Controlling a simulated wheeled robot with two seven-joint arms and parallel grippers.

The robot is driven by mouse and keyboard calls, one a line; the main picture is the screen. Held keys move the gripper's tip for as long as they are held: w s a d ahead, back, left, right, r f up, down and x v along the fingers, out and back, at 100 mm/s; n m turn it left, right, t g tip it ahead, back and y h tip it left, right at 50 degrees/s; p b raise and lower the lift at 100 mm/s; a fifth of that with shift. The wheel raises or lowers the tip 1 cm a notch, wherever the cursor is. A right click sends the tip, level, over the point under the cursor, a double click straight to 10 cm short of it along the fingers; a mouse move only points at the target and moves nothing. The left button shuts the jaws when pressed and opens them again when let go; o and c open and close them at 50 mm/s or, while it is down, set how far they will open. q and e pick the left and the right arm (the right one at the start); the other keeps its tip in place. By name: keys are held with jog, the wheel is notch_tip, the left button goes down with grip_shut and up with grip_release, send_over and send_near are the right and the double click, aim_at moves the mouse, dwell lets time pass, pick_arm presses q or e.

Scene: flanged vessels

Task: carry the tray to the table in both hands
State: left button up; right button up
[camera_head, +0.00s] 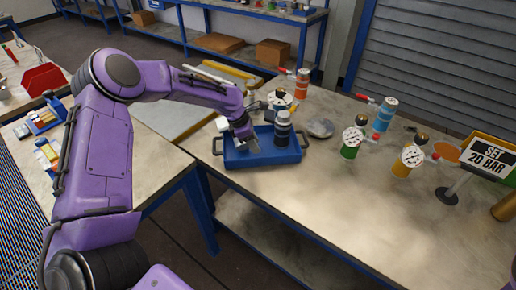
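The blue tray (264,157) rests at the near left edge of the wooden-topped table, with a dark handle at each end. A dark bottle (282,130) with a pale band stands upright in the tray. My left gripper (243,143) reaches down over the left part of the tray, inside its rim and away from the end handles. Whether its fingers are open or hold something is too small to tell. The arm hides part of the tray's back left. My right gripper is out of view.
Gauge fittings, a green one (350,145) and a yellow one (407,160), stand right of the tray, with a blue cylinder (384,115) behind. A "SET 20 BAR" sign (488,157) stands far right. The table's front middle (370,215) is clear. Another bench (150,160) lies left.

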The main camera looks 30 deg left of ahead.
aim_at(264, 158)
pick_arm(q)
jog(key=x, duration=0.9)
jog(key=shift+w+d+f, duration=0.1)
jog(key=shift+f, duration=0.15)
grip_shut()
